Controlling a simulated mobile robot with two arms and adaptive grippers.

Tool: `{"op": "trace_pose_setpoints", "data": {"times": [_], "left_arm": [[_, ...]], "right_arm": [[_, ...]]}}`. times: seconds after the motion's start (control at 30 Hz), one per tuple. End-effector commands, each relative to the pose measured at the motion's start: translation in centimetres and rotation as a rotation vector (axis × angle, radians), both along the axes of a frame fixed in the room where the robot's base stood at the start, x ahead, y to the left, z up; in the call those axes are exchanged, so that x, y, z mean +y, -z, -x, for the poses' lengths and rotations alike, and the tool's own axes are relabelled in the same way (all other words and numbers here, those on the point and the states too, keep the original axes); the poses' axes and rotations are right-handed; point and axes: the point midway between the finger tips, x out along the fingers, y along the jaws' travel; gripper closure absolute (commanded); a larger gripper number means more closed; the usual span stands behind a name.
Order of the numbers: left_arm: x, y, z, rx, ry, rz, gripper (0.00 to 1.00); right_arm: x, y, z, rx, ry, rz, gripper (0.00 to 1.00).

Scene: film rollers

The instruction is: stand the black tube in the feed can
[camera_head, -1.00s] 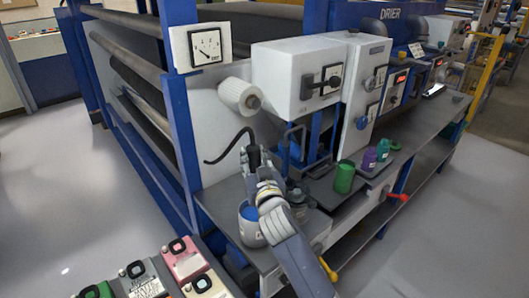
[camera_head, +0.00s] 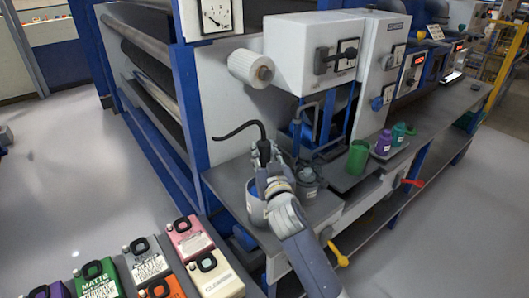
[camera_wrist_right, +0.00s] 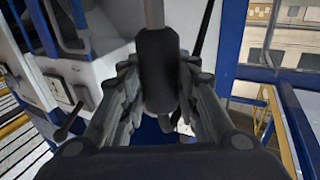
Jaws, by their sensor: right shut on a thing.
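The black tube (camera_head: 236,131) is a thin curved hose whose free end bends out to the left in the head view. My right gripper (camera_head: 264,156) is shut on its thicker dark grip, which also shows between the fingers in the right wrist view (camera_wrist_right: 158,72). The feed can (camera_head: 256,211) is a grey can with blue inside, on the bench's front left corner. My right gripper is above it, and my wrist covers part of it. The tube's lower end is hidden in the head view, so I cannot tell whether it is inside the can. My left gripper is not in view.
A grey lidded pot (camera_head: 307,185) stands right of the can. A green cup (camera_head: 357,157) and small purple (camera_head: 383,143) and teal (camera_head: 398,133) bottles are further right. A white roller (camera_head: 250,68) sticks out above. Several labelled jugs (camera_head: 216,276) stand at the lower left.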

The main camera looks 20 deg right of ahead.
Motion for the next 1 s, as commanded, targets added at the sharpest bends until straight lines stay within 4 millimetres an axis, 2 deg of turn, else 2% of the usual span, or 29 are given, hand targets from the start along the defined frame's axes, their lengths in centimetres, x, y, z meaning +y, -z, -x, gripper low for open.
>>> {"op": "trace_pose_setpoints", "data": {"times": [0.1, 1.0], "left_arm": [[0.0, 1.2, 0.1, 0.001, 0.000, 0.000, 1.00], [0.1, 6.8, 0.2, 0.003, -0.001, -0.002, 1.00]], "right_arm": [[0.0, 1.2, 0.0, -0.003, -0.001, 0.000, 0.95], [0.0, 8.2, 0.0, -0.004, 0.000, -0.001, 0.95]]}}
